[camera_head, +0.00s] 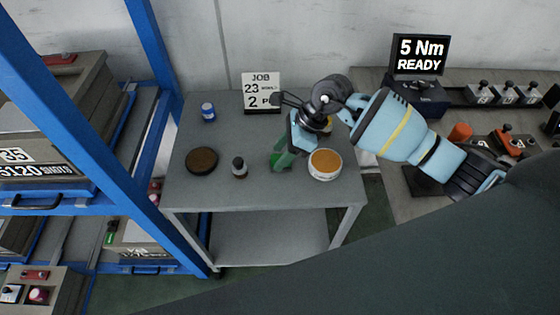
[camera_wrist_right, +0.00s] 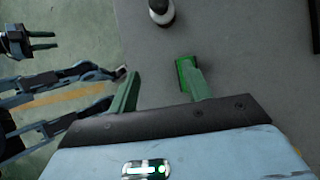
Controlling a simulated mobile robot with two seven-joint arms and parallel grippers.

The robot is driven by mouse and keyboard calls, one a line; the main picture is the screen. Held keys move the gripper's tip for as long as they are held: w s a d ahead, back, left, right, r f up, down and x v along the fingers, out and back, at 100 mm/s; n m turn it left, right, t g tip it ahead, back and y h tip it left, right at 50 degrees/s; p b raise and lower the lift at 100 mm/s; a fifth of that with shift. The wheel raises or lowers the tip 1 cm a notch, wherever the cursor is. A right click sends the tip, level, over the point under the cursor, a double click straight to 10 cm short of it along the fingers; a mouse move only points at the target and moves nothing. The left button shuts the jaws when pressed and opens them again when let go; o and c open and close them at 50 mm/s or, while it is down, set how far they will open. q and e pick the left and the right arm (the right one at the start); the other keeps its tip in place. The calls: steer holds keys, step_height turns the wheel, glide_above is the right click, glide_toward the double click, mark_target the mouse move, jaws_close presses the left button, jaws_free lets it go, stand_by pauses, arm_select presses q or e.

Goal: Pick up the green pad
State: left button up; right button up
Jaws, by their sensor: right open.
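The green pad (camera_head: 275,161) lies on the grey table, partly hidden by my right gripper in the head view. In the right wrist view the green pad (camera_wrist_right: 183,70) shows as a bright green piece at the tip of the right-hand finger, which covers part of it. My right gripper (camera_head: 285,153) points down at the table, its green fingers close to the pad. In the wrist view the right gripper (camera_wrist_right: 160,82) is open, with bare table between its fingers. I cannot tell whether the finger touches the pad.
A small dark bottle (camera_head: 239,169) stands just left of the pad, and a round orange-topped tub (camera_head: 325,164) just right. A brown disc (camera_head: 202,160), a blue can (camera_head: 208,111) and a JOB sign (camera_head: 261,92) are also on the table (camera_head: 220,192). A blue rack (camera_head: 150,185) stands left.

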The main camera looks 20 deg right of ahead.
steer(key=shift+w+d+f+n+h, duration=0.15)
steer(key=shift+w+d+f+h, duration=0.3)
steer(key=shift+w+d+h, duration=0.15)
steer(key=shift+w+d+f+n+h, duration=0.15)
steer(key=shift+w+d+f+h, duration=0.3)
steer(key=shift+w+d, duration=0.2)
steer(key=x, duration=0.4)
steer(key=shift+w+a+f, duration=0.1)
steer(key=shift+a+f, duration=0.05)
steer(key=shift+f, duration=0.2)
steer(key=c, duration=0.8)
steer(key=shift+r, duration=0.1)
